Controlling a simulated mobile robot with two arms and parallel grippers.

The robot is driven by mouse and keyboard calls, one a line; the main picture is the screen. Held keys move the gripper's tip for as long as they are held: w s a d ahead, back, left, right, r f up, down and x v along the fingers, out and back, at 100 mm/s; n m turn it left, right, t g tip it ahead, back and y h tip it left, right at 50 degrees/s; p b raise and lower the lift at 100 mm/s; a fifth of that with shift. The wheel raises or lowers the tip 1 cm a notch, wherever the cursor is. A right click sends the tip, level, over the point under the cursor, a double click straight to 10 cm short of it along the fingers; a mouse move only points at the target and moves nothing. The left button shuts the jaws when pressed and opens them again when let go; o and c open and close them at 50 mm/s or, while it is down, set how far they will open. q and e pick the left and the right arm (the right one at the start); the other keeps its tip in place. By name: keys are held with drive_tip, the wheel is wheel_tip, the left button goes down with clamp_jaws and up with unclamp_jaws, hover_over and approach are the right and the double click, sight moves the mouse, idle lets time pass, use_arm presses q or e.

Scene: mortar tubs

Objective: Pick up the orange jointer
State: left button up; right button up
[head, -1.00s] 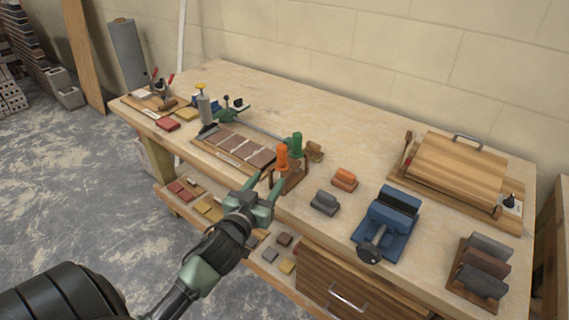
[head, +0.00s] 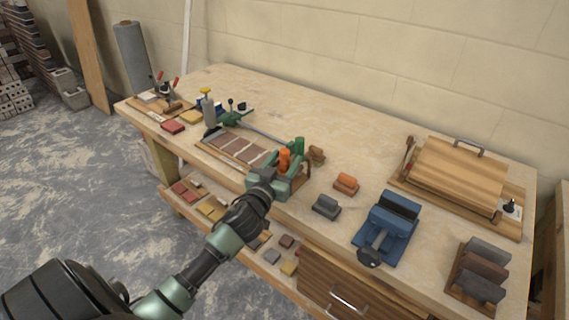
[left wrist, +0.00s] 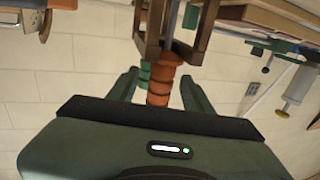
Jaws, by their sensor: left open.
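The orange jointer's handle (head: 284,158) stands upright in a small wooden rack at the front edge of the bench, with a green-handled one (head: 299,147) just behind it. My left gripper (head: 286,172) is at the rack, its open fingers on either side of the orange handle. In the left wrist view, which is upside down, the orange handle (left wrist: 161,80) lies between the two green fingers (left wrist: 160,88), with gaps beside it. The green handle (left wrist: 144,75) shows behind it. The wooden rack (left wrist: 150,35) holds the metal shaft. My right gripper is not in view.
A blue vise-like tool (head: 388,228) and grey block (head: 326,207) and orange block (head: 346,184) sit right of the rack. A brick sample board (head: 236,147) lies to its left. A wooden box (head: 458,172) stands at the back right. The middle back of the bench is clear.

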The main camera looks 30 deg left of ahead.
use_arm(q)
clamp_jaws()
drive_tip(key=shift+r, duration=0.15)
